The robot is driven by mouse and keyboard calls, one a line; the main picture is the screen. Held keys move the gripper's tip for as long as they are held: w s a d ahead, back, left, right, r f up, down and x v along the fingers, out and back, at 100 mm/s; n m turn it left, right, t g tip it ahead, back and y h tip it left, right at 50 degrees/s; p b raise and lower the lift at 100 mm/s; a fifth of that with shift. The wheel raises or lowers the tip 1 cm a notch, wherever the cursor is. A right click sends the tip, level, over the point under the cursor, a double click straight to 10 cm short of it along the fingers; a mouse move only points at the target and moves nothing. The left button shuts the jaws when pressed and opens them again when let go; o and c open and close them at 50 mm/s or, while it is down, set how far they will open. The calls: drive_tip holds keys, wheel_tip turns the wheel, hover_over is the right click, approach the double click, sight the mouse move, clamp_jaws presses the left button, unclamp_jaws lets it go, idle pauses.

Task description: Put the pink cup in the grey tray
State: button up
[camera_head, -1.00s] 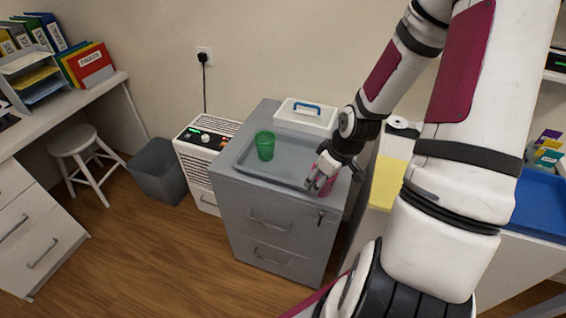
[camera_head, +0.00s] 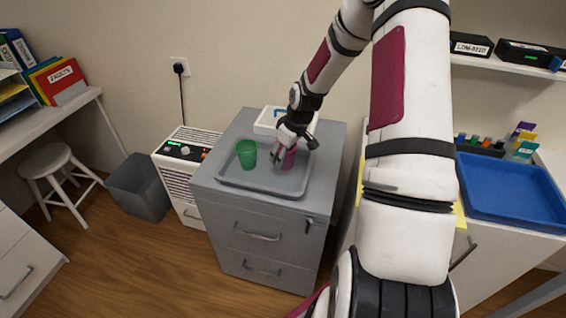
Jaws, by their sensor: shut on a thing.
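The pink cup (camera_head: 288,160) is in my gripper (camera_head: 281,154), which is shut on it over the right part of the grey tray (camera_head: 237,184). I cannot tell whether the cup's base touches the tray floor. The fingers and wrist hide part of the cup. The grey tray lies on top of a grey drawer cabinet (camera_head: 262,222). A green cup (camera_head: 247,154) stands upright in the tray, left of my gripper and apart from it.
A white box with a blue handle (camera_head: 268,120) sits behind the tray, partly hidden by my arm. A white heater (camera_head: 183,165) and a grey bin (camera_head: 140,188) stand left of the cabinet. A blue tray (camera_head: 512,205) lies on the right-hand counter.

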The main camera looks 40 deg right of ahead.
drive_tip(key=shift+f, duration=1.7)
drive_tip(key=o, duration=1.3)
drive_tip(key=shift+f, duration=0.15)
drive_tip(key=shift+o, duration=0.2)
